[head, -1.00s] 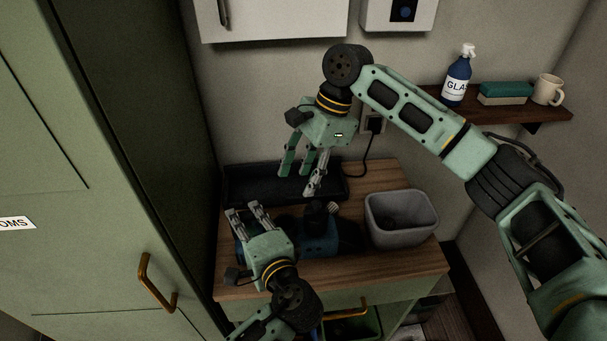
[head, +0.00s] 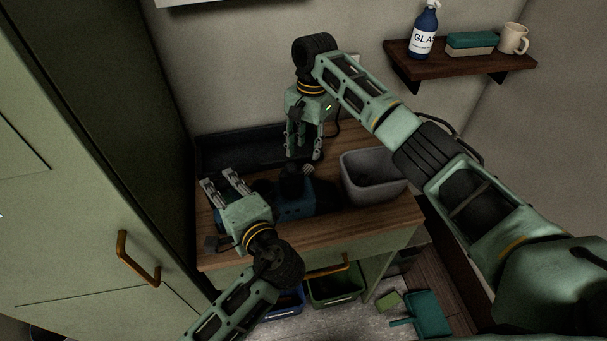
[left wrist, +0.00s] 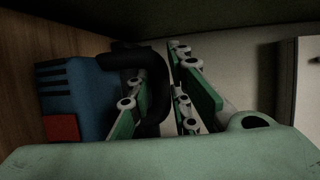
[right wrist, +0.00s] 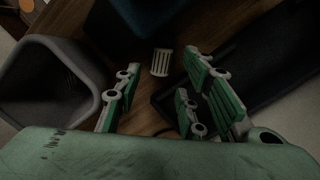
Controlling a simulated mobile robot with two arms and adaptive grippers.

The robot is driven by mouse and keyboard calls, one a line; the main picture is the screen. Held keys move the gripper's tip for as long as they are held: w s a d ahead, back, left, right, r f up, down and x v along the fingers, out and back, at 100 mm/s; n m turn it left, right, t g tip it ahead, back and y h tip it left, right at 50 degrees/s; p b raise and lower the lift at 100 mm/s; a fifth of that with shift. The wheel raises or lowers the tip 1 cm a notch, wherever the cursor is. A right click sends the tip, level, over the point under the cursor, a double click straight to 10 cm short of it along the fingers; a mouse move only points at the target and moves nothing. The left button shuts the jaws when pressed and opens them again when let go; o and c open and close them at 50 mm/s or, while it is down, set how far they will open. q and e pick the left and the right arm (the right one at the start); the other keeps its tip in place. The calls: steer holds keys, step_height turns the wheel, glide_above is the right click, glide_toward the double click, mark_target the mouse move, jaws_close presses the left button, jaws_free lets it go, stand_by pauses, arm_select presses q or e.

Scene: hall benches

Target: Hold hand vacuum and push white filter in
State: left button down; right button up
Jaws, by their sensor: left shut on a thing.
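The hand vacuum, blue with black parts, lies on the wooden bench top; its blue body (head: 296,207) shows in the head view. In the left wrist view its blue body (left wrist: 75,98) is at left. My left gripper (head: 220,177) is shut on its black handle (left wrist: 150,85). The small white slatted filter (head: 309,170) is beside the vacuum's black end; it shows whole in the right wrist view (right wrist: 160,62). My right gripper (head: 304,156) is open and empty, pointing down just above and behind the filter. I cannot tell whether the filter touches the vacuum.
A grey bin (head: 347,170) stands right of the vacuum. A black tray (head: 225,152) lies along the wall behind. A tall green cabinet (head: 75,210) closes off the left side. A wall shelf (head: 470,66) at right holds a spray bottle, a sponge and a mug.

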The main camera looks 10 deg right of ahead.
steer(key=f, duration=0.6)
steer(key=a+f, duration=0.1)
steer(key=f, duration=0.2)
steer(key=shift+s+f, duration=0.2)
steer(key=shift+f, duration=0.2)
steer(key=c, duration=0.8)
step_height(320, 180, up, 10)
steer(key=shift+d+f, duration=0.1)
step_height(320, 180, up, 2)
steer(key=s+d+n, duration=0.2)
steer(key=d, duration=0.1)
steer(key=n+h, duration=0.2)
steer(key=n, duration=0.5)
glide_above(339, 229)
steer(key=f, duration=1.1)
steer(key=shift+w+a+f, duration=0.15)
steer(key=shift+w+f, duration=0.1)
steer(key=shift+f, duration=0.05)
